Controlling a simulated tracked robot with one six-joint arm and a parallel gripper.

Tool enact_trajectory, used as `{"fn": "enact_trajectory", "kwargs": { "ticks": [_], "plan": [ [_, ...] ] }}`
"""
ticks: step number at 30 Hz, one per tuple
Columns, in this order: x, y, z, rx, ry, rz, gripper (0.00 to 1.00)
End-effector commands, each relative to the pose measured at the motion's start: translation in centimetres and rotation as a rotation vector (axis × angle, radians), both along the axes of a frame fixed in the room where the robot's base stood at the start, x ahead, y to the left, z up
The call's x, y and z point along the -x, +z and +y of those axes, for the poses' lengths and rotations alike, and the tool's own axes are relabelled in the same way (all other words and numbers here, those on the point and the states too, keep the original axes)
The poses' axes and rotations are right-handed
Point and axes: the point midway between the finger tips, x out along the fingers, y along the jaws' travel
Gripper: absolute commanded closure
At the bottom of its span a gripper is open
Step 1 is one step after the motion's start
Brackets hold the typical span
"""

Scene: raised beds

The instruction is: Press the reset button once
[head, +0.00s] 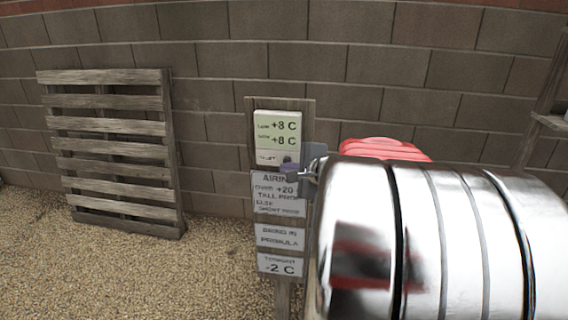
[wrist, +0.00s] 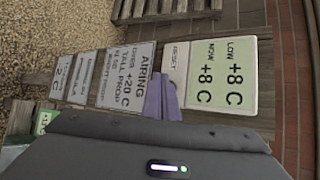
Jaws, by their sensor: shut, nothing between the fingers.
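A pale green thermometer display (head: 277,130) is fixed to a wooden board on a post. In the wrist view the display (wrist: 222,76) appears sideways and reads LOW +8 C and NOW +8 C. The strip marked RESET (head: 268,158) is along its lower edge; a small dark spot (head: 287,159) at its right end may be the button. My gripper (head: 291,173) is shut and empty, its tips at the strip's lower right. In the wrist view the purple fingers (wrist: 163,98) overlap the strip's end and hide the button. I cannot tell whether they touch it.
Below the display are an AIRING sign (head: 279,194), a BRING IN PRIMULA sign (head: 280,235) and a TONIGHT -2 C sign (head: 280,264). A wooden pallet (head: 115,145) leans on the block wall. A red object (head: 383,148) shows behind my arm. Gravel at the left is clear.

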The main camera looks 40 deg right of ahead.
Motion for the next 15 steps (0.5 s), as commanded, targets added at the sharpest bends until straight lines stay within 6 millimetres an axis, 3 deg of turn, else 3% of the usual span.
{"fn": "enact_trajectory", "kwargs": {
  "ticks": [15],
  "plan": [
    [0.69, 0.10, 0.94, 0.001, 0.000, -0.001, 1.00]
  ]
}}
